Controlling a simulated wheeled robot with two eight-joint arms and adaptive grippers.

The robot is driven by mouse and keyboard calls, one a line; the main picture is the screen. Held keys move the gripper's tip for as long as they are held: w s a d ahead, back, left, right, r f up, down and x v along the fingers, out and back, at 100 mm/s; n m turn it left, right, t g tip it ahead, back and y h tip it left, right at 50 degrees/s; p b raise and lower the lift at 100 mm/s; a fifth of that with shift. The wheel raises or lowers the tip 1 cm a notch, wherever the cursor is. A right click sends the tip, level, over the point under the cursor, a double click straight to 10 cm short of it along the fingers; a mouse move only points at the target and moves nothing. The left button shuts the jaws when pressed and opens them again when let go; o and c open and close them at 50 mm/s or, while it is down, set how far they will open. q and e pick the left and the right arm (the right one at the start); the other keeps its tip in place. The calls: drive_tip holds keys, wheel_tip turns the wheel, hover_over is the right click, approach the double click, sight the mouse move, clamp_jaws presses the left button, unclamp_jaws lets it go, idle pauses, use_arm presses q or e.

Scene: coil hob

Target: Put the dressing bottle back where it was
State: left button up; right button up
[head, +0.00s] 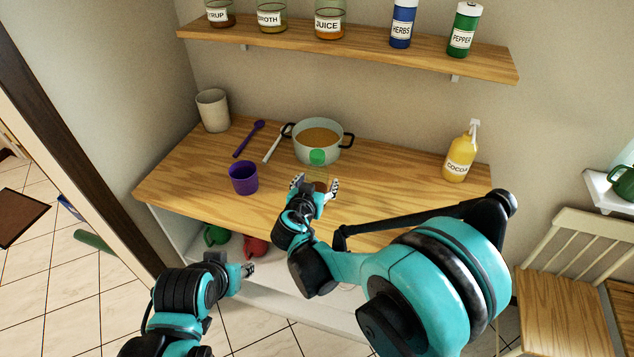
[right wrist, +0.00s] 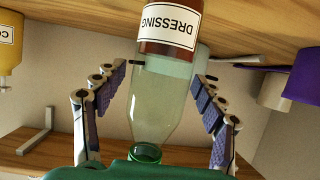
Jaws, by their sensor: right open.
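The dressing bottle (right wrist: 166,92) is clear, with red-brown dressing at its base and a white DRESSING label. The right wrist view shows it upside down, base at the counter and green neck towards my palm. My right gripper (head: 316,184) is open, with one finger on each side of the bottle and visible gaps between. In the head view the bottle is mostly hidden, a little brown showing between the fingers at the counter's front middle. My left gripper (head: 248,269) is low in front of the cabinet; its finger opening is unclear.
A pot of soup (head: 317,143) stands just behind my right gripper. A purple cup (head: 243,178) is to its left, a cocoa bottle (head: 459,157) to its right. The wall shelf (head: 350,45) holds syrup, broth, juice, herbs and pepper. Counter right of the gripper is clear.

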drive_tip(key=shift+s+a+r+p, duration=0.1)
drive_tip(key=shift+r+p, duration=0.15)
drive_tip(key=shift+p, duration=0.05)
drive_tip(key=p+v, duration=0.3)
drive_tip(key=v, duration=0.9)
drive_tip(key=s+d+n+g, duration=0.1)
drive_tip(key=s+d+g, duration=0.1)
drive_tip(key=d, duration=0.6)
drive_tip(key=s+d+g, duration=0.3)
drive_tip(key=d, duration=0.4)
drive_tip(key=s+d+n+y, duration=0.1)
drive_tip(key=s+d, duration=0.2)
drive_tip(key=s, duration=0.2)
drive_tip(key=s+d+g+y, duration=0.1)
drive_tip(key=s+d+y, duration=0.1)
drive_tip(key=s, duration=0.3)
drive_tip(key=shift+s+d+n, duration=0.4)
